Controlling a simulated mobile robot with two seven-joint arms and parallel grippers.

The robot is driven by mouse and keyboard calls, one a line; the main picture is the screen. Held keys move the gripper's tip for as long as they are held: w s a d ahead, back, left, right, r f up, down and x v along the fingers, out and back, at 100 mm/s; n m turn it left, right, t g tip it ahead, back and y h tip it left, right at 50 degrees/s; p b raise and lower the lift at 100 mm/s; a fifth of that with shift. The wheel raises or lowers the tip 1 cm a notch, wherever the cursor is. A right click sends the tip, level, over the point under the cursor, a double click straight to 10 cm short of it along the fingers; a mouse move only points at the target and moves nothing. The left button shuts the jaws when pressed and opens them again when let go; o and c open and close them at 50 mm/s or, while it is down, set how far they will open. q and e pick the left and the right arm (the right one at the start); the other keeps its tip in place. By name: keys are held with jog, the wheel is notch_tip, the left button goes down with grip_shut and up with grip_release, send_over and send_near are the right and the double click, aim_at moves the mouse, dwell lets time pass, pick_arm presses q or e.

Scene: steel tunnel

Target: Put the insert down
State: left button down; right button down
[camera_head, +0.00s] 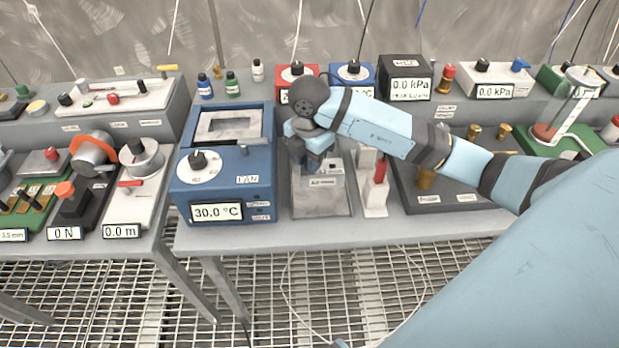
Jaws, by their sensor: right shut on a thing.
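My right gripper (315,165) reaches in from the right and points down just right of the blue heater block (222,170). It is shut on the insert, which is mostly hidden by the fingers and wrist. A grey stand or plate (322,205) with a small label lies directly below the gripper. I cannot tell whether the insert touches it. The blue heater reads 30.0 °C, has a dark knob at its left, and shows a grey recess (228,124) in its top. My left gripper is not in view.
A white stand with a red part (376,190) is close right of the gripper. A dark base with brass knobs (445,190) lies under my right forearm. Small bottles (231,84) and gauge boxes (405,80) line the back shelf. The table's front edge drops to a grating floor (290,290).

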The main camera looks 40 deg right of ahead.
aim_at(309, 179)
jog(key=shift+f, duration=3.4)
jog(key=shift+f, duration=0.1)
jog(key=c, duration=0.9)
grip_release()
jog(key=shift+c, duration=0.2)
notch_tip(309, 179, up, 12)
jog(key=shift+r, duration=0.15)
